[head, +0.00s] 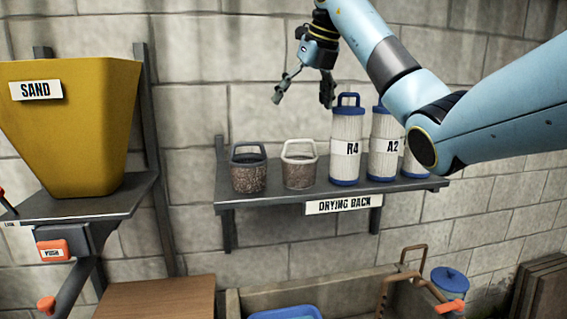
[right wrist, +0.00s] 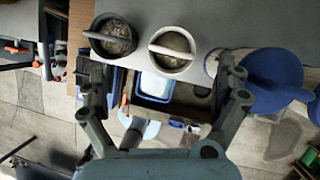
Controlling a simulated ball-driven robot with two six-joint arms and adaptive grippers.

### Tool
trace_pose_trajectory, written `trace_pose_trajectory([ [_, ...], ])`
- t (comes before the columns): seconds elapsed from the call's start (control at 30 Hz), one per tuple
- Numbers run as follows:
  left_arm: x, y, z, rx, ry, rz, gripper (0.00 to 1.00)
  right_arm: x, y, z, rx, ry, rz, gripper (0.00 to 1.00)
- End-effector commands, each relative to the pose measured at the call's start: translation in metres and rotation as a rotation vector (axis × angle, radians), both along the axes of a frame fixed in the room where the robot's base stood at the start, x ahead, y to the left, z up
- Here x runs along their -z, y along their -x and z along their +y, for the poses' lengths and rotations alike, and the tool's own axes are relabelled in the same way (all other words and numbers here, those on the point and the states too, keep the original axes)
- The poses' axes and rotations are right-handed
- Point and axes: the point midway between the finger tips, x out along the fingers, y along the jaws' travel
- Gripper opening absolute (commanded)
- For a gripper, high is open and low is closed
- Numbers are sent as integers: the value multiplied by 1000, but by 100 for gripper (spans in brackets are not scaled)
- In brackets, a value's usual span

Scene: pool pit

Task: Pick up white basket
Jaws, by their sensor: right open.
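The white basket (head: 299,166), with a white rim and handle and a brown mesh-like body, stands upright on the shelf marked "DRYING RACK" (head: 232,197). In the right wrist view the white basket (right wrist: 173,49) shows from above, its handle crossing its opening. My right gripper (head: 302,97) is open and empty, above the white basket and apart from it. In the right wrist view its two fingers (right wrist: 160,80) are spread wide, with the basket beyond them. My left gripper is not in view.
A dark-rimmed basket (head: 248,168) stands close left of the white one. A yellow sand hopper (head: 75,125) is at left. The space above the baskets is free.

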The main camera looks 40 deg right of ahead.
Motion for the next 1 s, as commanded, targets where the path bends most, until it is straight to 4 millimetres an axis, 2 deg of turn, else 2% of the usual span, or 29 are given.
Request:
trace_pose_trajectory([
  [0.07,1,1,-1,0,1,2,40,-4,7,-9,30,17,27,100],
  [0.17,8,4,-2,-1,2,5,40,2,9,-11,40,22,37,100],
  [0.5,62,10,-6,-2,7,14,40,56,9,-10,36,21,35,100],
  [0.67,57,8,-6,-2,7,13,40,80,9,-10,34,22,37,100],
  [0.83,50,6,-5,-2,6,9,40,93,1,-11,35,19,36,100],
  [1.0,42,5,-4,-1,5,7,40,120,-10,-12,35,18,39,100],
])
